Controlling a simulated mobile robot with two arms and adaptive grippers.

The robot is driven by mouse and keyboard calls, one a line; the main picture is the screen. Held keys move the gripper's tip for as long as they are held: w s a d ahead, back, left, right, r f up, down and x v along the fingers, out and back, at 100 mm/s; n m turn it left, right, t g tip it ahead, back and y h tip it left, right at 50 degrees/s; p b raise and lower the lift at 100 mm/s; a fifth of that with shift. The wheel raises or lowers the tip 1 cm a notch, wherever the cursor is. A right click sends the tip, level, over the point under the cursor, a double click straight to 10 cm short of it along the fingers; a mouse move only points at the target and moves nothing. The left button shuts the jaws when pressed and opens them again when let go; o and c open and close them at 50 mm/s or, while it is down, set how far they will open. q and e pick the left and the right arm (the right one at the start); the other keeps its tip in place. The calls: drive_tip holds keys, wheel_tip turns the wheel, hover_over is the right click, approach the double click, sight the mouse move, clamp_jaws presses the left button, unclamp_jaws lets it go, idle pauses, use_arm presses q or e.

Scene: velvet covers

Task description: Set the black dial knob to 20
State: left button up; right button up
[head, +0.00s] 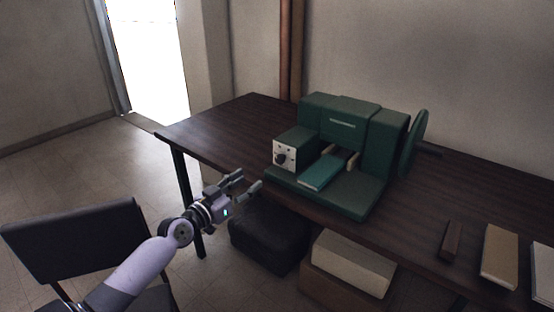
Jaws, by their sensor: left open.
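The black dial knob (281,158) sits on a pale square panel (291,148) on the left front of a green machine (318,115). The machine stands on the dark table. The knob's pointer and the numbers on the panel are too small to read. My left gripper (250,182) is open and empty. It is in front of the table's front edge, to the left of and lower in the picture than the knob, apart from it. My right gripper is not in view.
A teal slab (322,172) lies in the machine beside the panel. A large wheel (414,143) is on its right. The dark table (232,125) is clear at left. A black chair (75,240) stands at lower left; a black box (265,240) and cream box (352,264) are below.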

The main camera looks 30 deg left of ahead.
sight(278, 160)
use_arm(q)
drive_tip(key=w, duration=0.9)
drive_tip(key=w+d, duration=0.1)
drive_tip(key=w, duration=0.4)
drive_tip(key=shift+w, duration=0.1)
drive_tip(key=shift+c, duration=0.3)
clamp_jaws()
